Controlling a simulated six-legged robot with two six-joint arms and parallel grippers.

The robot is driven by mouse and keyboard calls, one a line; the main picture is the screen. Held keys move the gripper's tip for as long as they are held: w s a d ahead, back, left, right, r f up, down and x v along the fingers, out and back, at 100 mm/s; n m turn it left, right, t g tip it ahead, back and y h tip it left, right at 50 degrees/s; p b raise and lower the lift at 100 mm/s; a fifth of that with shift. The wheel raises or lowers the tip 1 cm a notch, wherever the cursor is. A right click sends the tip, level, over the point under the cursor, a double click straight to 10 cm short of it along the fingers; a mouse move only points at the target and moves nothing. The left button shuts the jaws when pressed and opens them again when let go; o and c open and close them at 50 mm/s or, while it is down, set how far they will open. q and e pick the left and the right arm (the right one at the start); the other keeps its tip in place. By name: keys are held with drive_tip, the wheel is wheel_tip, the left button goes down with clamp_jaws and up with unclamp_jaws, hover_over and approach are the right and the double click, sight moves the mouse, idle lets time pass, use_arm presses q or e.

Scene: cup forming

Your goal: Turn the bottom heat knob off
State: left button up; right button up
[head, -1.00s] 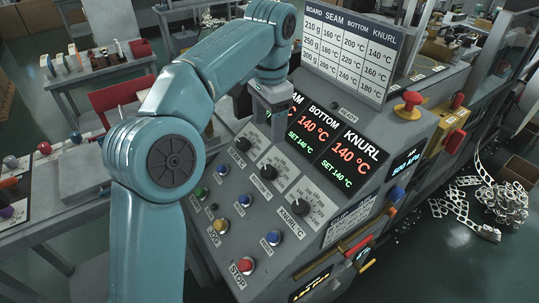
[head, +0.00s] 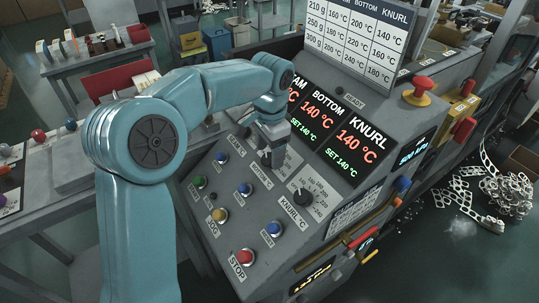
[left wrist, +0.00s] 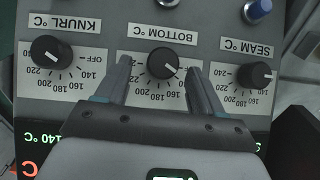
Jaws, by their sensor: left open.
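The bottom heat knob (left wrist: 162,63), black and round on a pale dial plate, sits under the upside-down label "BOTTOM °C" in the left wrist view. My left gripper (left wrist: 158,68) is open, with one finger on each side of this knob; whether they touch it cannot be told. In the head view my left gripper (head: 272,157) is over the bottom dial and hides its knob. The BOTTOM display (head: 315,115) reads 140 °C in red and SET 140 °C in green. My right gripper is not in view.
The knurl knob (left wrist: 50,53) and the seam knob (left wrist: 258,75) flank the bottom knob. Blue, green and yellow buttons and a red STOP button (head: 245,257) lie lower on the panel. A red mushroom button (head: 420,90) stands at the upper right.

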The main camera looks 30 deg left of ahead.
sight(266, 159)
use_arm(q)
drive_tip(key=shift+w+f, duration=0.1)
drive_tip(key=shift+f, duration=0.55)
drive_tip(key=shift+a+f, duration=0.25)
drive_tip(key=shift+f, duration=0.25)
drive_tip(key=shift+d, duration=0.15)
drive_tip(key=shift+c, duration=0.4)
drive_tip(key=c, duration=1)
